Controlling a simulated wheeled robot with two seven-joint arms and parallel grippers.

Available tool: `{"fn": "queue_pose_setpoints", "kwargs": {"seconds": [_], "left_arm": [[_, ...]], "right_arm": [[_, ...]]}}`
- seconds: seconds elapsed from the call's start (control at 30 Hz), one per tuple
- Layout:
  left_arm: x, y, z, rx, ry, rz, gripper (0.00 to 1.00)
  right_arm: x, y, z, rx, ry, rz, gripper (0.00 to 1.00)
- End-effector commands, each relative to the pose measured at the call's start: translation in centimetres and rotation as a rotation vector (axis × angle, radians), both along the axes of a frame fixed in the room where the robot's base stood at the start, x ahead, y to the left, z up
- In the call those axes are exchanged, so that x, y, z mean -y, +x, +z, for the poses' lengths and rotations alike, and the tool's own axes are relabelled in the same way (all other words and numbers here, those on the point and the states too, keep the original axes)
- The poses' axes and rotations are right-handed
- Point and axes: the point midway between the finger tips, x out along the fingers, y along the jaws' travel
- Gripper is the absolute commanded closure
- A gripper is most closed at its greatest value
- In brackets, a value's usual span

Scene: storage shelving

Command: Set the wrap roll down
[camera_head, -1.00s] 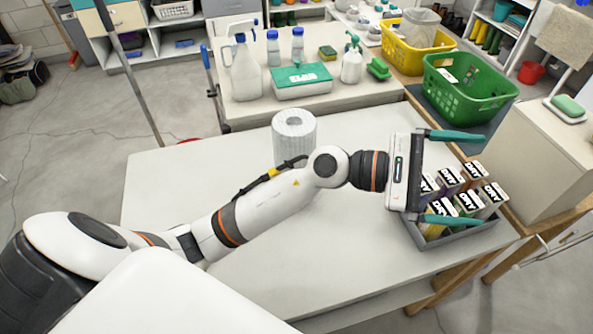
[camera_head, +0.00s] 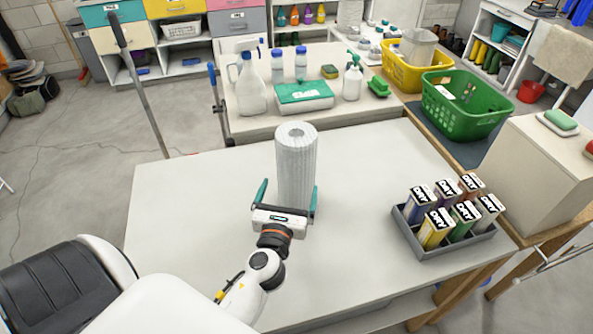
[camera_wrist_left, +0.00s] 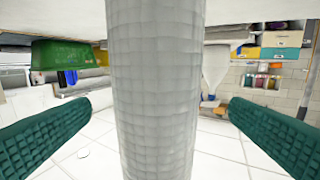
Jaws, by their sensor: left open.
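The wrap roll (camera_head: 296,165) is a tall white-grey quilted cylinder standing upright on the white table (camera_head: 360,210). In the left wrist view the roll (camera_wrist_left: 156,90) fills the middle of the picture. My left gripper (camera_head: 288,196) is open, with its teal fingers on either side of the roll's lower part. In the wrist view a gap shows between the roll and each finger. The roll's base is partly hidden behind the gripper. My right gripper is not in view.
A grey tray (camera_head: 445,247) with several labelled cartons stands at the table's right. Behind, another table holds a white jug (camera_head: 250,88), bottles and a green-white box (camera_head: 304,95). A green basket (camera_head: 466,104) stands at back right. The table's middle right is clear.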

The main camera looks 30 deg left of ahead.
Motion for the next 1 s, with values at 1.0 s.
{"fn": "queue_pose_setpoints", "kwargs": {"seconds": [1.0], "left_arm": [[-2.5, 6.9, 0.2, 0.001, -0.001, -0.003, 0.20]], "right_arm": [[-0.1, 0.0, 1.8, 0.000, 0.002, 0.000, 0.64]]}}
